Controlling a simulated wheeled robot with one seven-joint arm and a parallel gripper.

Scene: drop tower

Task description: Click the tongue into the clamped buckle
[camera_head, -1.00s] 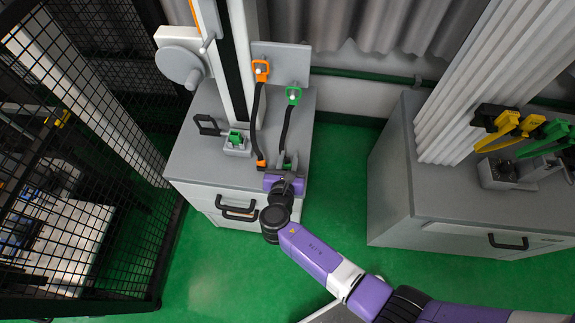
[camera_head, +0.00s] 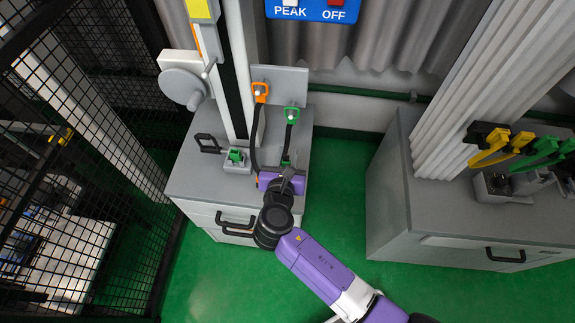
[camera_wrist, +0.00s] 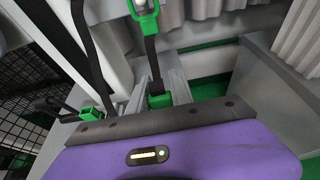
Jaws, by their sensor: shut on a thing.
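The green buckle (camera_head: 236,157) is clamped in a small grey block on the grey bench, left of my gripper. It also shows at the left in the wrist view (camera_wrist: 91,114). My gripper (camera_head: 287,162) is over the front right of the bench, apart from the buckle. It is shut on the green tongue (camera_wrist: 160,101) at the lower end of a dark strap. The strap's upper end hangs from a green anchor (camera_head: 291,113). The tongue's tip is hidden behind the gripper body in the wrist view.
A second dark strap with an orange anchor (camera_head: 260,90) hangs just left of the green one, close to my gripper. A black lever handle (camera_head: 207,143) and the tall column (camera_head: 232,80) stand near the buckle. A second bench (camera_head: 440,200) is at the right.

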